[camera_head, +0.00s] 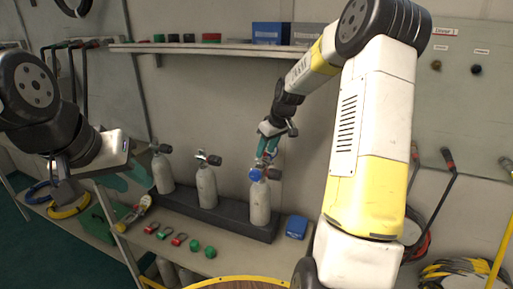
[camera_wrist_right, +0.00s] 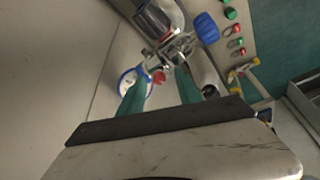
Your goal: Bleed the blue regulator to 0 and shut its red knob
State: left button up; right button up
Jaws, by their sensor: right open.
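My right gripper (camera_head: 267,150) is open just above the regulator. Its teal fingers (camera_wrist_right: 160,88) point at it, with the red knob between their tips; contact cannot be told.
Two more cylinders (camera_head: 206,187) (camera_head: 163,172) stand in the dark rack (camera_head: 230,221). Red and green fittings (camera_head: 195,246) and a blue box (camera_head: 296,227) lie on the bench. A shelf (camera_head: 200,48) runs above. A yellow-edged round table (camera_head: 236,280) is in front.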

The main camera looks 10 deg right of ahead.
aim_at(263, 158)
jog(key=s+d, duration=0.6)
jog(key=s, duration=0.4)
jog(key=shift+s+r, duration=0.35)
